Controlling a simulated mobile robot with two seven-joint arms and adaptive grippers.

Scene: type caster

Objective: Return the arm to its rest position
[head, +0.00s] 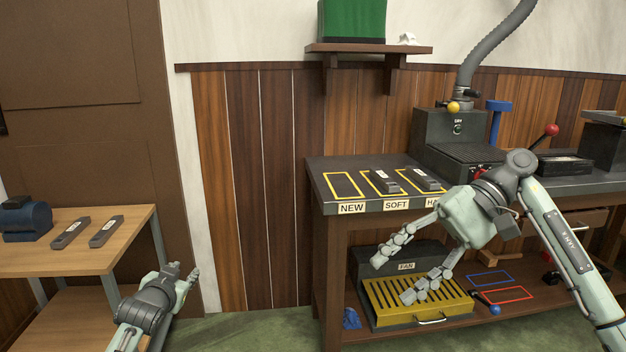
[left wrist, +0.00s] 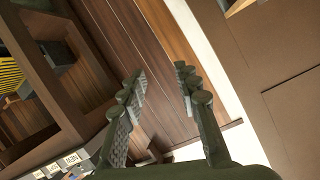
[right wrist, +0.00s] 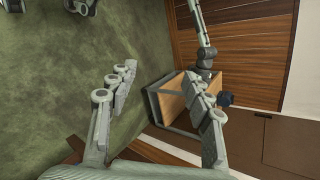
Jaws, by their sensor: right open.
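My right gripper (head: 394,280) is open and empty in the head view, in front of the bench's lower shelf. Its arm comes in from the right edge, and its parted fingers also show in the right wrist view (right wrist: 160,75). My left gripper (head: 184,271) is low beside the wooden side table in the head view. In the left wrist view (left wrist: 160,75) its fingers stand apart with nothing between them. The right arm partly covers the bench top (head: 321,186) and the label beginning with H.
Dark bars lie in the SOFT frame (head: 382,181) and the frame to its right; the NEW frame (head: 344,186) is empty. A yellow-slatted FAN box (head: 405,301) sits on the lower shelf. Two more bars (head: 106,231) lie on the side table (head: 30,262). Green floor lies between.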

